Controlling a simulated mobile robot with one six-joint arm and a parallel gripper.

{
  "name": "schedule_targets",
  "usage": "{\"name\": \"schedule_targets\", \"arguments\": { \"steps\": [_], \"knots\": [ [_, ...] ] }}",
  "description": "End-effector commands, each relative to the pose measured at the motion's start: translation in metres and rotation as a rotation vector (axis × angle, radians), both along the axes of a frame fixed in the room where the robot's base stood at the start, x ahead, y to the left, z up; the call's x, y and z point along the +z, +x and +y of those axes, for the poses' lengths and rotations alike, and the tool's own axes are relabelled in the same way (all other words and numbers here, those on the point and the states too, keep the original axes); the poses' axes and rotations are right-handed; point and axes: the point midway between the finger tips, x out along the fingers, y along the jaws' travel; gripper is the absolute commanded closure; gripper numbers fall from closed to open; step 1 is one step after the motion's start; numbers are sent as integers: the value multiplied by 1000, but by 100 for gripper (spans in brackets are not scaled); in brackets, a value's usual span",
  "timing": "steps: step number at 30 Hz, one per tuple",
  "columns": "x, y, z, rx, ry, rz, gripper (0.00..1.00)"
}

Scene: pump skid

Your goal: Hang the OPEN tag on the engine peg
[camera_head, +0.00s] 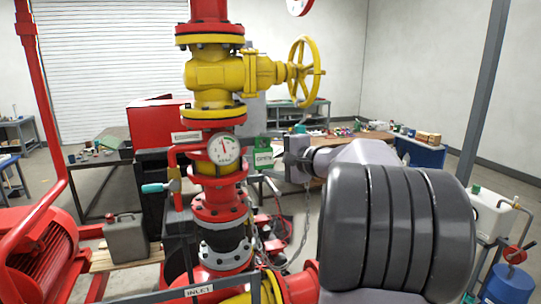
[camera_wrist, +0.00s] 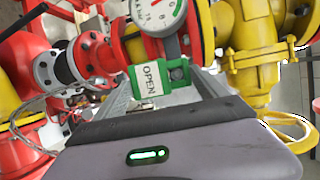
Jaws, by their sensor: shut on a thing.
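The OPEN tag (camera_head: 263,155) is a small green and white plate just right of the pressure gauge in the head view. In the wrist view the tag (camera_wrist: 150,82) hangs in front of the gauge, its lettering tilted. My gripper (camera_head: 287,155) is shut on the tag at its side and holds it in the air. I cannot pick out the engine peg in either view.
The pressure gauge (camera_head: 224,149) and red-yellow pipe column (camera_head: 218,205) stand close left of the tag. A yellow handwheel (camera_head: 304,69) is above. A red motor (camera_head: 42,255) is at left. A bench with a red box (camera_head: 152,113) stands behind.

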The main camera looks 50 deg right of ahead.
Motion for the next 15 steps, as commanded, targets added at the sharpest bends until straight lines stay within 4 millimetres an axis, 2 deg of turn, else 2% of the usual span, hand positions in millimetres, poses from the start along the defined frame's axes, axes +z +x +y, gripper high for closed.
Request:
{"name": "schedule_targets", "arguments": {
  "steps": [15],
  "knots": [
    [-5,1,0,0,-2,-1,57]
  ]
}}
